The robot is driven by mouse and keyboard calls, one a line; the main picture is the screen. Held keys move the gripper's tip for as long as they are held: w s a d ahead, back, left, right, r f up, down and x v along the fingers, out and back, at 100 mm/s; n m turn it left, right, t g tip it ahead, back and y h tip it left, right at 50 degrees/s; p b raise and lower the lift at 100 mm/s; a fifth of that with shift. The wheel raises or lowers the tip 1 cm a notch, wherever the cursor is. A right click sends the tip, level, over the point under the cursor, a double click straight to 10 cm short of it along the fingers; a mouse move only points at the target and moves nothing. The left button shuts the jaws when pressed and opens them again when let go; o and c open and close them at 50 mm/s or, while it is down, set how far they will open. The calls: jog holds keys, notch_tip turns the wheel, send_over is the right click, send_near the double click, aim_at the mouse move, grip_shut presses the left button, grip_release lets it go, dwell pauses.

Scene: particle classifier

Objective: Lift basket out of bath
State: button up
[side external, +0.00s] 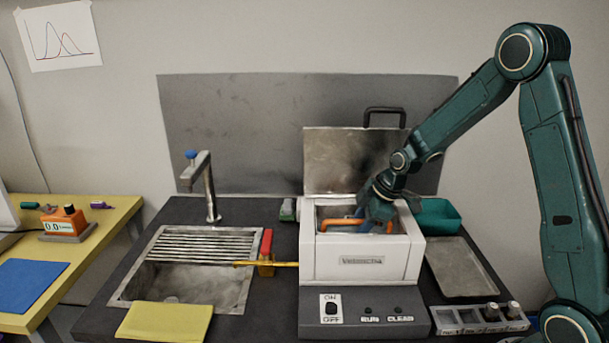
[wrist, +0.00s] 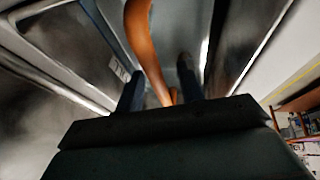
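The bath is a white box (side external: 362,258) with its metal lid (side external: 345,160) standing open at the back. The basket's orange handle (side external: 340,222) shows inside the bath opening; the basket body is hidden by the front wall. My gripper (side external: 373,226) reaches down into the opening from the right, at the handle. In the wrist view the orange handle (wrist: 143,45) runs between the two dark fingers of my gripper (wrist: 159,82). The fingers stand apart, with visible gaps beside the handle. Whether either finger touches it lower down is hidden.
A sink (side external: 190,283) with a rack and tap (side external: 207,185) is on the left. A red and yellow tool (side external: 266,254) lies between sink and bath. The raised lid stands close behind my gripper.

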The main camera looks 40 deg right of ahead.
jog(key=shift+w+a+f, duration=0.1)
jog(key=shift+w+f, duration=0.15)
jog(key=shift+f, duration=0.3)
grip_shut()
